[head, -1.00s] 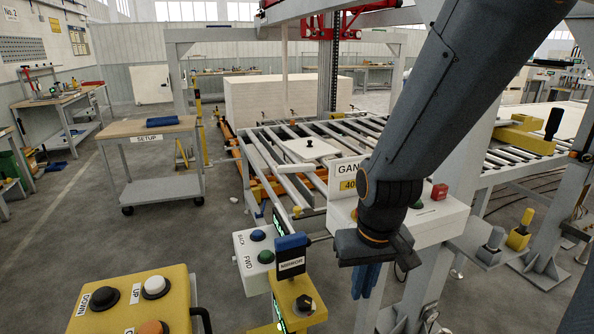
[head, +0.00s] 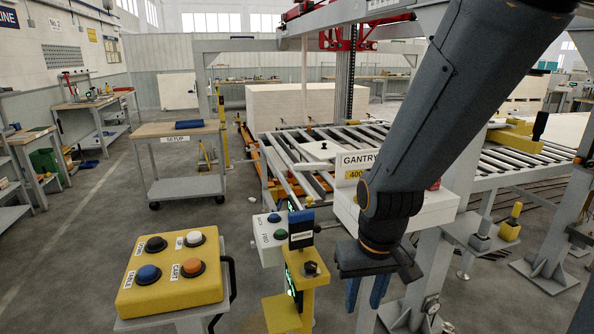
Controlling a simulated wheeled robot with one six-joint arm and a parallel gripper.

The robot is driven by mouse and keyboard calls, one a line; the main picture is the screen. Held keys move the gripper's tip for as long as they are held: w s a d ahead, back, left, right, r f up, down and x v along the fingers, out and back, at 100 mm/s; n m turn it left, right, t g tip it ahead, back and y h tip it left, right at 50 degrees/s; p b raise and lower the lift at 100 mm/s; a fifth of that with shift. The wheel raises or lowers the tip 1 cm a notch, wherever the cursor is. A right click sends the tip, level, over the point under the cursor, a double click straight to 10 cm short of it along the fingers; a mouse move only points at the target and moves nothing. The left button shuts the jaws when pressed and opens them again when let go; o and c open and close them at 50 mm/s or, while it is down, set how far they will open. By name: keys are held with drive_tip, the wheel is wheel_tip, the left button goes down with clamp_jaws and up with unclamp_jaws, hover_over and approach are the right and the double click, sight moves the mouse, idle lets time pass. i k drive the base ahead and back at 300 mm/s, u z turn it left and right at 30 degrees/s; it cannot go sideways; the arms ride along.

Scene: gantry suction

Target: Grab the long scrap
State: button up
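I cannot pick out a long scrap with certainty in the head view. My gripper (head: 366,294) hangs pointing down at the lower middle, with its two blue fingers apart and nothing visible between them. It is in front of the white GANTRY control box (head: 430,208) and to the right of the yellow MIRROR post (head: 308,290). A pale flat panel (head: 318,152) with a dark knob lies on the roller table (head: 388,137) behind.
A yellow button box (head: 172,284) stands at the lower left, close to the MIRROR post. A grey SETUP cart (head: 180,131) stands farther back. A pale stack (head: 290,105) is behind the roller table. Open floor (head: 95,240) lies to the left.

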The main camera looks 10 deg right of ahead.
sight(303, 166)
drive_tip(key=u, duration=2.65)
drive_tip(key=i, duration=3.4)
drive_tip(key=z, duration=3.1)
drive_tip(key=i, duration=2.9)
